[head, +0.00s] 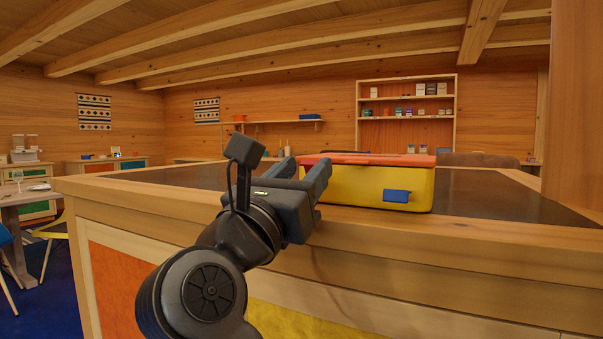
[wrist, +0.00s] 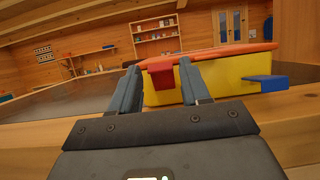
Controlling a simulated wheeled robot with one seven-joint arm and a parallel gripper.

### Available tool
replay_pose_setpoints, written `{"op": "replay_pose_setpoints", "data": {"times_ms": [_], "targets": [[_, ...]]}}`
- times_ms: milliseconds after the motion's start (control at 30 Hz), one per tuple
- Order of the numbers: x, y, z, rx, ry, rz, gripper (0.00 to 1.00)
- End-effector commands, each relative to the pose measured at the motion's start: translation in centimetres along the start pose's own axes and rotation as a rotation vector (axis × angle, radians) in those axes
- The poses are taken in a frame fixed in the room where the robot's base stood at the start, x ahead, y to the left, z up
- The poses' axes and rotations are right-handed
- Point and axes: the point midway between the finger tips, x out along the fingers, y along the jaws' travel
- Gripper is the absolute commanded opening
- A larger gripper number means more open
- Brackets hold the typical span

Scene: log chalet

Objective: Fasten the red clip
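A yellow box (head: 355,187) with an orange-red lid (head: 370,159) sits on the counter. The red clip (wrist: 161,77) is on the box's front near the lid edge. In the wrist view it shows between the two fingers of my gripper (wrist: 163,82). I cannot tell how far it is tilted out. The fingers are apart and hold nothing. A blue clip (head: 397,196) sticks out from the box front at the right; it also shows in the wrist view (wrist: 268,83).
The box stands near the front edge of a wood-framed counter (head: 500,235) with a dark top (head: 480,193). The dark top is clear to the right of the box. A shelf unit (head: 407,99) stands at the far wall. A table (head: 32,197) and chairs are at the left.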

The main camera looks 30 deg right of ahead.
Motion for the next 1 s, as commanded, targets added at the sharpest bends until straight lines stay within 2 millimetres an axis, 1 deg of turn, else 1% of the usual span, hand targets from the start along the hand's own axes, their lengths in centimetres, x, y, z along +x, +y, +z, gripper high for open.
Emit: {"op": "replay_pose_setpoints", "data": {"times_ms": [33,67,400,467,767,1000], "targets": [[0.0,0.0,0.0,0.000,0.000,0.000,0.41],[0.0,0.0,0.0,0.000,0.000,0.000,0.38],[0.0,0.0,0.0,0.000,0.000,0.000,0.06],[0.0,0.0,0.0,0.000,0.000,0.000,0.01],[0.3,0.0,0.6,0.001,0.046,0.001,0.01],[1.0,0.0,1.4,0.001,0.173,0.000,0.01]]}}
